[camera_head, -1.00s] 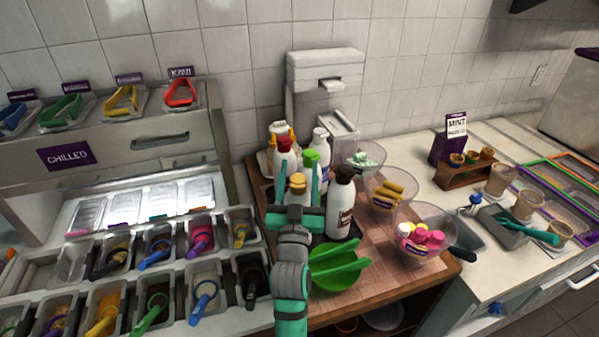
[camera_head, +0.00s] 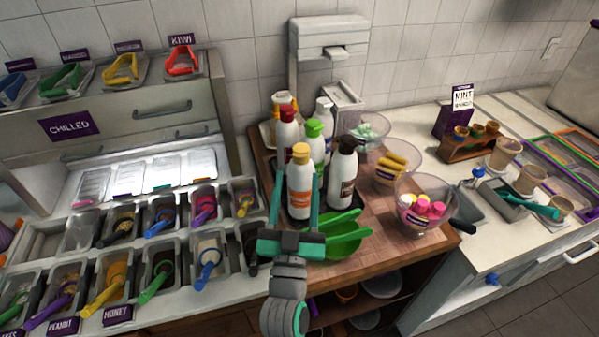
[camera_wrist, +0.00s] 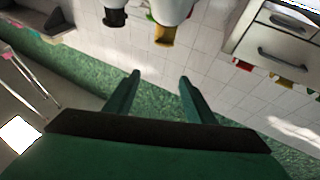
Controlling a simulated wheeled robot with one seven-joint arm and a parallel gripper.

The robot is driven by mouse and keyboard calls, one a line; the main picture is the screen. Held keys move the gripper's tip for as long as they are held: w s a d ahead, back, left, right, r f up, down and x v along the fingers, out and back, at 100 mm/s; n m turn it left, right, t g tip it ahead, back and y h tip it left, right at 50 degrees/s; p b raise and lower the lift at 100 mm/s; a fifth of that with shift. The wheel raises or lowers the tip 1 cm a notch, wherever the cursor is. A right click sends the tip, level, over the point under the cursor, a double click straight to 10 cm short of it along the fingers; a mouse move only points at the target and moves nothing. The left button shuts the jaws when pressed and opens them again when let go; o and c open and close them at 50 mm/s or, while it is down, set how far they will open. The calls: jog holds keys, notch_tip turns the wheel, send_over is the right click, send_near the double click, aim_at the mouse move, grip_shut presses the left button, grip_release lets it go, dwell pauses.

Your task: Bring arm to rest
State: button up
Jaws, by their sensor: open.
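My gripper (camera_head: 295,190) is at the front of the wooden board in the head view, with two teal fingers pointing up and apart. It is open with nothing between the fingers. The orange-labelled bottle with a yellow cap (camera_head: 299,182) stands upright behind the fingers; I cannot tell whether they touch it.
Several upright sauce bottles, including a brown-labelled one (camera_head: 343,172), crowd the wooden board (camera_head: 385,228). A green dish (camera_head: 340,236) lies right of my gripper. Clear bowls (camera_head: 424,208) stand farther right. Topping bins (camera_head: 163,262) fill the left.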

jog(key=shift+s, duration=0.55)
